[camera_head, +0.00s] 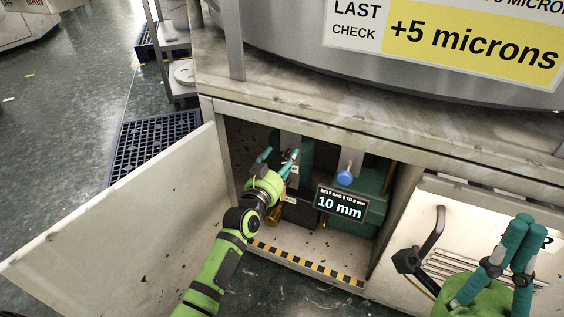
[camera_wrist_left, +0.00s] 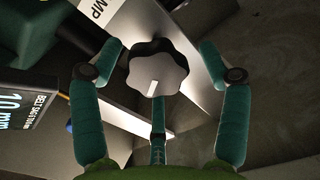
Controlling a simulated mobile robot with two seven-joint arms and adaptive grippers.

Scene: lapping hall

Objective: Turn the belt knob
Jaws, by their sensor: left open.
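A black lobed knob (camera_wrist_left: 158,68) with a white pointer mark sits in front of a pale metal strip in the left wrist view. My left gripper (camera_head: 278,158) reaches into the open cabinet. In the left wrist view its teal fingers (camera_wrist_left: 163,60) stand apart on either side of the knob, with visible gaps. In the head view the gripper largely hides the knob. A display (camera_head: 341,204) reads "BELT SAG 6 TO 8 mm" and "10 mm". My right gripper (camera_head: 528,228) is at the lower right, its teal fingers pointing up and close together.
A blue knob (camera_head: 345,178) is on the green housing (camera_head: 371,190) right of my left gripper. The open cabinet door (camera_head: 125,225) stands left of my arm. A yellow-black striped edge (camera_head: 305,264) lines the cabinet floor. A black handle (camera_head: 428,240) is near my right gripper.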

